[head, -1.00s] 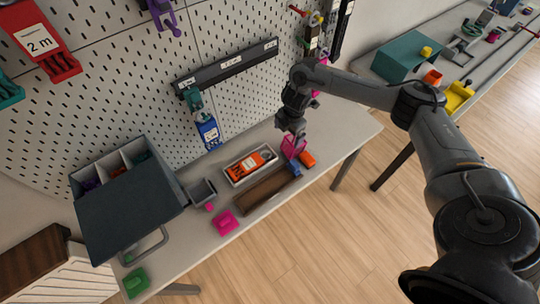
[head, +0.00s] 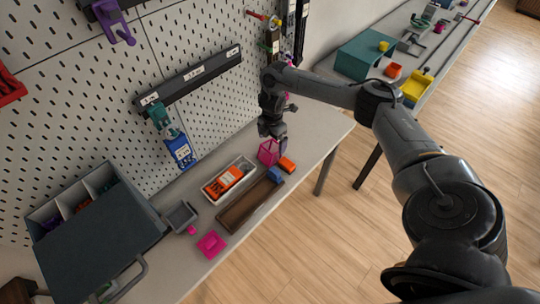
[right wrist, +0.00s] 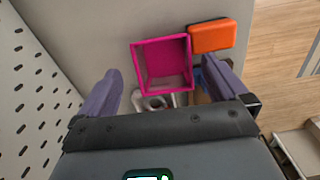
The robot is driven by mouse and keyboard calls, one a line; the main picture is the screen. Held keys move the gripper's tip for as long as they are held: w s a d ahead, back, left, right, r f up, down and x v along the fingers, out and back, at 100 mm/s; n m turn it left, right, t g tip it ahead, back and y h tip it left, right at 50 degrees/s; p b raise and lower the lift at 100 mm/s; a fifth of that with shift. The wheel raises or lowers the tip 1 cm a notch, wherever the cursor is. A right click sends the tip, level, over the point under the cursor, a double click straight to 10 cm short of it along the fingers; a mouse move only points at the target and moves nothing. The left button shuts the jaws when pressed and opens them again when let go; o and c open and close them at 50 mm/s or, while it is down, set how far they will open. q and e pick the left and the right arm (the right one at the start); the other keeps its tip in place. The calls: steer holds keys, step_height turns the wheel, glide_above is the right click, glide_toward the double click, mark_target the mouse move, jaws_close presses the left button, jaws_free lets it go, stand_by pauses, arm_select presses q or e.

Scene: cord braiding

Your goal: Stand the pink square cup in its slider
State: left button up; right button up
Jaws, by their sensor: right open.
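The pink square cup (head: 268,152) stands on the bench near its right end, beside an orange block (head: 287,165). My right gripper (head: 275,141) is just above and behind it. In the right wrist view the cup (right wrist: 163,64) shows its open top, ahead of and between the two purple fingers of the open gripper (right wrist: 163,72), with a gap on each side. A flat pink square piece with a raised middle (head: 211,244) lies at the bench's front edge; I cannot tell for sure whether it is the slider. My left gripper is out of view.
A brown wooden trough (head: 245,205) with a blue block (head: 275,175) at its end lies in front of a white tray (head: 214,195) holding an orange item. A grey bin (head: 182,216) and a dark-lidded box (head: 95,245) stand left. The pegboard rises behind.

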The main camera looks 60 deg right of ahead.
mark_target(273, 146)
steer(key=f, duration=0.4)
steer(key=shift+s+a+f, duration=0.1)
steer(key=shift+s, duration=0.1)
steer(key=shift+c, duration=0.3)
steer(key=c, duration=1)
steer(key=shift+c, duration=0.2)
steer(key=shift+r, duration=0.2)
